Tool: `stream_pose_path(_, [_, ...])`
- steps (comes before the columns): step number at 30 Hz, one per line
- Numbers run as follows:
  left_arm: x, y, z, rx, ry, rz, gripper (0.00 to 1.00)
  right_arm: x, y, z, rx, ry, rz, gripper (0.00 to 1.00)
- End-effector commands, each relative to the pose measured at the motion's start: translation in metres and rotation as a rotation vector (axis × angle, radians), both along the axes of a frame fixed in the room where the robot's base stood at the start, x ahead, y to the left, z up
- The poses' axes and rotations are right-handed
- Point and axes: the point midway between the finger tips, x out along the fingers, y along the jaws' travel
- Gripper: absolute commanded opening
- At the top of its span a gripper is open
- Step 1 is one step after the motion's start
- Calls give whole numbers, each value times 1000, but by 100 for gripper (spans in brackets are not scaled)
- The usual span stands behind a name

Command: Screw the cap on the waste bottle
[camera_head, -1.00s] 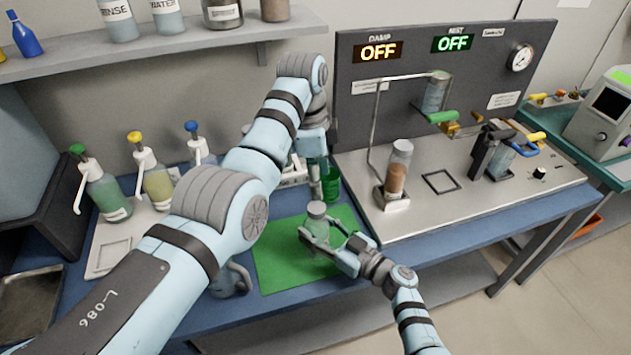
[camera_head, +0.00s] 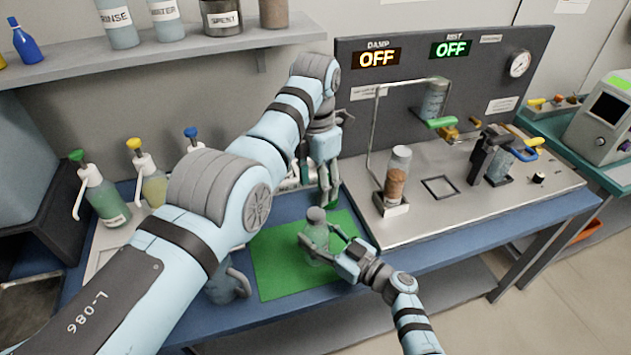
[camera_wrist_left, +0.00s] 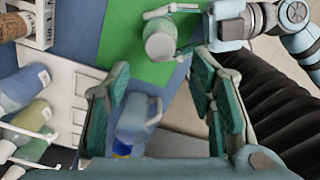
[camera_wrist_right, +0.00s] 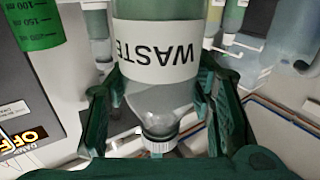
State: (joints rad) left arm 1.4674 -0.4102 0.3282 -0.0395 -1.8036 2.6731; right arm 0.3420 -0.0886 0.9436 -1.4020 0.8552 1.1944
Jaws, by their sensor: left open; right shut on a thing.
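The waste bottle (camera_head: 317,248) stands upright over the green mat (camera_head: 280,268); its WASTE label (camera_wrist_right: 157,50) appears inverted in the right wrist view. A pale ribbed cap (camera_wrist_right: 160,145) sits at its neck; how tight it is cannot be told. The cap's top also shows in the left wrist view (camera_wrist_left: 160,46). My right gripper (camera_head: 330,242) is shut around the bottle's body from the right. My left gripper (camera_head: 328,192) is open and empty, pointing down behind and above the bottle. In the left wrist view its fingers (camera_wrist_left: 163,95) are wide apart, with the bottle beyond them.
Spray bottles (camera_head: 103,195) stand at the left on a white tray. A steel bench (camera_head: 460,205) with a brown-filled jar (camera_head: 397,178) lies to the right. A shelf with bottles (camera_head: 118,22) hangs above.

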Motion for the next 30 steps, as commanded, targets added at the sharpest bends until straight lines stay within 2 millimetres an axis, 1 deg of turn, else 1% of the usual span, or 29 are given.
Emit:
stream_pose_path(8, [0,0,-1,0,0,6,50,-1,0,-2,-2,3,0,0])
stream_pose_path(11, [0,0,-5,-1,1,6,50,-1,0,-2,-2,3,0,0])
stream_pose_path(14, [0,0,-16,-1,2,5,50,-1,0,-2,-2,3,0,0])
stream_pose_path(21, [0,0,-56,-1,2,4,50,-1,0,-2,-2,3,0,0])
stream_pose_path(24, [-1,0,-69,2,1,4,50,-1,0,-2,-2,3,0,0])
stream_pose_path(27, [-1,0,-77,1,0,5,50,-1,0,-2,-2,3,0,0])
stream_pose_path(30, [-1,0,-80,1,-3,5,50,-1,0,-2,-2,3,0,0])
